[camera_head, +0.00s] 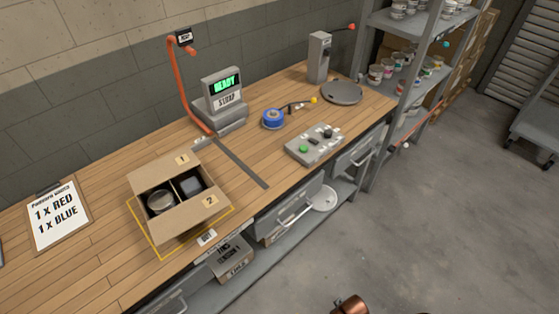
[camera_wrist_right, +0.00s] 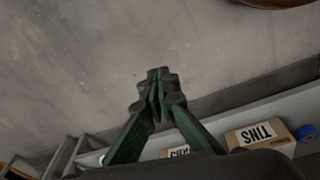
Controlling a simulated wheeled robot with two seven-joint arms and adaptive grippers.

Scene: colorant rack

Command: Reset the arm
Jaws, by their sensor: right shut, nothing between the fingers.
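My right gripper (camera_wrist_right: 157,85) shows in the right wrist view with its dark green fingers together and nothing between them. It hangs over bare grey floor, apart from any object. In the head view, a copper-coloured part of my own body (camera_head: 350,306) shows at the bottom edge, and no gripper is in sight there. My left gripper is in neither view. The open cardboard box (camera_head: 173,224) stands on the wooden workbench (camera_head: 100,262) inside a yellow outline, with a round can and a dark item in its two compartments.
A clipboard (camera_head: 57,217), a scale reading READY (camera_head: 222,100), a blue tape roll (camera_head: 273,119), a button panel (camera_head: 314,146) and a round grey plate (camera_head: 342,92) are on the bench. A shelf rack (camera_head: 388,22) with cans stands at the right.

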